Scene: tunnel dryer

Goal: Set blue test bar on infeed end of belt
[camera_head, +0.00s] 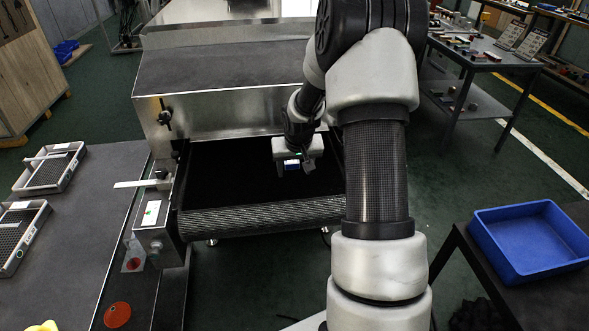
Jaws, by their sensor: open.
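The black belt (225,190) runs out of the metal dryer housing, and its rounded mesh end faces me. My gripper (295,170) is over the belt, right of its middle, pointing down and open.
The dryer hood (225,70) rises right behind the belt. A control box (153,215) stands at the belt's left side. A grey table (75,245) with mesh trays (50,168) is on the left. A blue bin (530,240) sits on a dark table at the right.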

